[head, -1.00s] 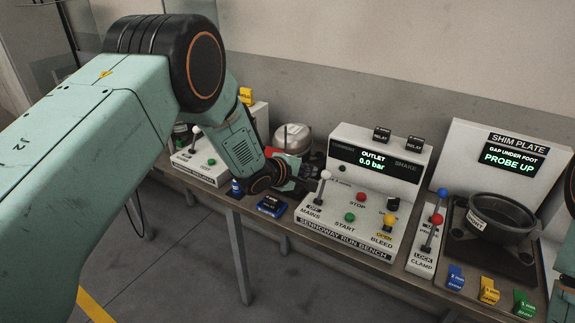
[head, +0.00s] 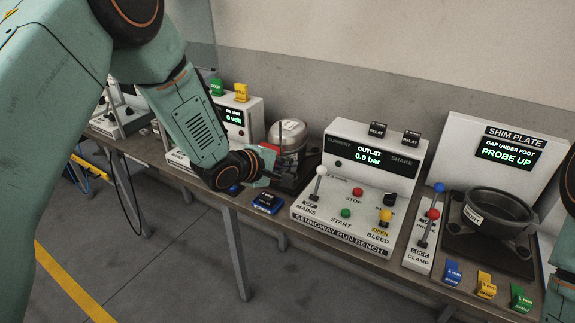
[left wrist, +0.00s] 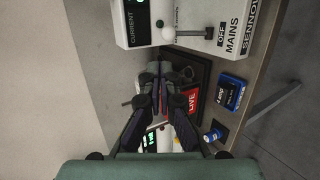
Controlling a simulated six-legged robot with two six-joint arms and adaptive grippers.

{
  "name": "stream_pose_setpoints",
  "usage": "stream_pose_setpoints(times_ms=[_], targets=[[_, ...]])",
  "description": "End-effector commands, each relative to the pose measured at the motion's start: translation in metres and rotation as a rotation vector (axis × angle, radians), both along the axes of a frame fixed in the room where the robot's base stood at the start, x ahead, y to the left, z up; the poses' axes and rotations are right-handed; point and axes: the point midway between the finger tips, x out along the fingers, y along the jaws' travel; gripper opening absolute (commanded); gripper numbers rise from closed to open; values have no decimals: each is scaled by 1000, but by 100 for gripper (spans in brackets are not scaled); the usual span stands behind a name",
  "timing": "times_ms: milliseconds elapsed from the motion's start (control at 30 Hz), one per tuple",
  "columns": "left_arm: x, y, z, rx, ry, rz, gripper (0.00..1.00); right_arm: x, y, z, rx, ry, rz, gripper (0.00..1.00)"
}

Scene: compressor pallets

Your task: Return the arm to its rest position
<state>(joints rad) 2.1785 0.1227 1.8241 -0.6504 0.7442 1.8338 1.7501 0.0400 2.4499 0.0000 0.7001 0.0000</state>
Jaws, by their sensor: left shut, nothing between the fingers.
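My left arm comes in from the upper left in the head view. Its gripper (head: 268,170) is shut and empty, in front of the silver compressor can (head: 290,135) and left of the Sennoway run bench (head: 340,240). In the left wrist view the fingers (left wrist: 165,75) come together with nothing between them, over a dark tray with a red LIVE plate (left wrist: 187,101). My right gripper is not in view; only a piece of that arm shows at the right edge of the head view.
A blue block (head: 268,202) lies near the table's front edge, close to the gripper. The run bench's white-knobbed MAINS lever (head: 319,172) stands upright. At the right are the shim plate station (head: 505,150), a dark round pot (head: 500,212) and coloured shims (head: 486,285). The floor in front is clear.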

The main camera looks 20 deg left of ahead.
Motion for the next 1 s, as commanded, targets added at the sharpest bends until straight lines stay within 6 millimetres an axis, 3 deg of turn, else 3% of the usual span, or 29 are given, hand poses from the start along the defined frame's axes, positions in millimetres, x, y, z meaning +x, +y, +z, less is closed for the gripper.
stream_pose_setpoints(times_ms=[167, 333, 467, 533, 667, 767, 1000], targets=[[0, 0, 0, 45, -20, -27, 0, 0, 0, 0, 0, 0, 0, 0], [-4, 5, -5, 253, -95, -123, 0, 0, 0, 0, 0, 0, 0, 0], [-24, 11, -24, 439, -110, -202, 0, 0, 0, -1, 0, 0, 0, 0], [-41, 13, -44, 536, -101, -253, 0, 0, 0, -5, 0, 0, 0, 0], [-82, 19, -93, 707, -50, -364, 0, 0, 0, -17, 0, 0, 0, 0], [-124, 24, -139, 826, 13, -474, 0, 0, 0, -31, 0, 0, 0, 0], [-245, 37, -240, 1014, 207, -765, 0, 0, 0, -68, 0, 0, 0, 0]])
